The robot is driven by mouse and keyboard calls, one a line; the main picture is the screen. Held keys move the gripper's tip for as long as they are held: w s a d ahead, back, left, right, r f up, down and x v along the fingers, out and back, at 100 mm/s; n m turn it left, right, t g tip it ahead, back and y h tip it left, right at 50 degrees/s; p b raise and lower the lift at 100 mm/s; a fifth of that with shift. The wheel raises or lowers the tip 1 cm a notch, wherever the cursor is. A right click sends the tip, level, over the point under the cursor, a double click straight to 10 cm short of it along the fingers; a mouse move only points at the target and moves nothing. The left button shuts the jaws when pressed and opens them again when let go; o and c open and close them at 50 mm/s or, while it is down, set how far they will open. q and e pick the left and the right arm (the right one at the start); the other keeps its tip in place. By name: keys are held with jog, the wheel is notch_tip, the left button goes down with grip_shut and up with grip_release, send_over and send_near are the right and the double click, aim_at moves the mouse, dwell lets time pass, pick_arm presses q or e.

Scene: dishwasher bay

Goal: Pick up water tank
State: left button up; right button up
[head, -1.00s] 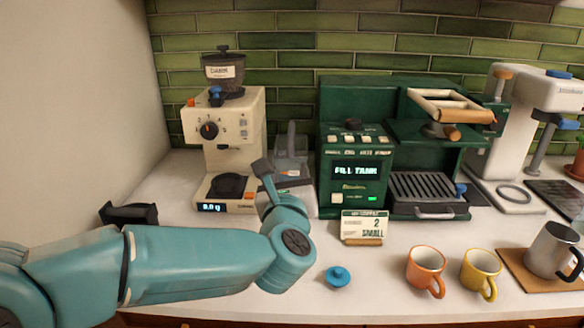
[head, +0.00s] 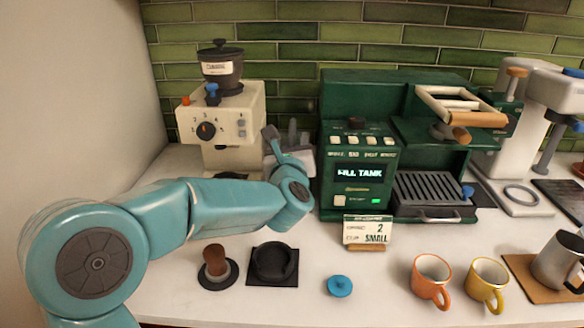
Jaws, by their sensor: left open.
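The green coffee machine (head: 357,185) stands against the tiled wall, and its display reads FILL TANK. I cannot clearly make out a water tank; any tank behind or inside the machine is hidden. My left gripper (head: 280,135) is open, raised between the cream grinder (head: 221,122) and the machine's left side. A pale grey thing (head: 299,160) shows right beside and behind the gripper; I cannot tell what it is or whether they touch. My right gripper is out of view.
A tamper (head: 215,262) and a black round holder (head: 273,264) lie at the front left. A blue knob-like piece (head: 339,286), a sign (head: 367,231), an orange mug (head: 431,278) and a yellow mug (head: 487,282) stand in front. A steel pitcher (head: 557,256) is at right.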

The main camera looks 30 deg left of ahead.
pick_arm(q)
jog(key=p+x, duration=0.2)
jog(key=x, duration=0.3)
jog(key=shift+a, duration=0.25)
jog(key=shift+w+a+f, duration=0.1)
jog(key=shift+w+f, duration=0.05)
jog(key=shift+w, duration=0.15)
jog(key=shift+s, duration=0.1)
grip_shut()
dwell(0.7)
jog(key=shift+r, duration=0.2)
